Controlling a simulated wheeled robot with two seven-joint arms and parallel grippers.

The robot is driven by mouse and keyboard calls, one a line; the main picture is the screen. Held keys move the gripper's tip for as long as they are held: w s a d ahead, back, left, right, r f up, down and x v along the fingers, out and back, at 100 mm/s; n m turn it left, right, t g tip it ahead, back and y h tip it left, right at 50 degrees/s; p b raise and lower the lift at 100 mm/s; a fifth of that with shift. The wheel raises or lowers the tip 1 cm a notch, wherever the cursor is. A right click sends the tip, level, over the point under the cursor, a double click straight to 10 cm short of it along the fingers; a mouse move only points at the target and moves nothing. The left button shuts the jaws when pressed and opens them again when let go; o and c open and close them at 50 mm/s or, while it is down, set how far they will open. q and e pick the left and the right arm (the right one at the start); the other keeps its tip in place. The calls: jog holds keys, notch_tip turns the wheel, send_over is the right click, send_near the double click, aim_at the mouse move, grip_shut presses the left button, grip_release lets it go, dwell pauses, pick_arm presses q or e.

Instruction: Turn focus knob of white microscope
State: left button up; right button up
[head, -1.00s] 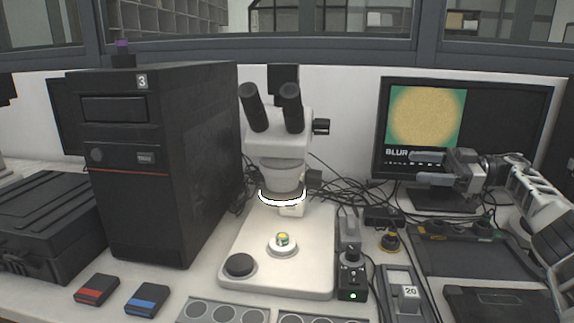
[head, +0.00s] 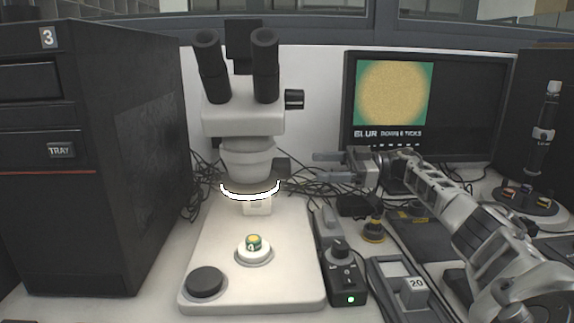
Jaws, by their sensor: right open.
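The white microscope (head: 243,121) stands left of centre, with black eyepieces and a lit white ring under its head. A black knob (head: 294,99) sticks out at the right of its head. A lower black knob (head: 282,168) sits on the right side, just above the ring's level; no label shows which is for focus. A small green and yellow sample (head: 253,242) lies on the stage (head: 254,258). My right gripper (head: 318,166) is open and empty, fingers pointing left. In the picture it is right of the lower knob with a gap. My left gripper is out of view.
A monitor (head: 485,106) shows a yellow disc and the word BLUR. A black control box (head: 345,278) and a grey holder marked 20 (head: 391,268) stand right of the microscope base. Loose cables (head: 315,190) lie behind.

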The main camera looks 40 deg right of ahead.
aim_at(287, 167)
jog(key=x, duration=0.9)
jog(key=shift+p, duration=0.35)
jog(key=c, duration=1)
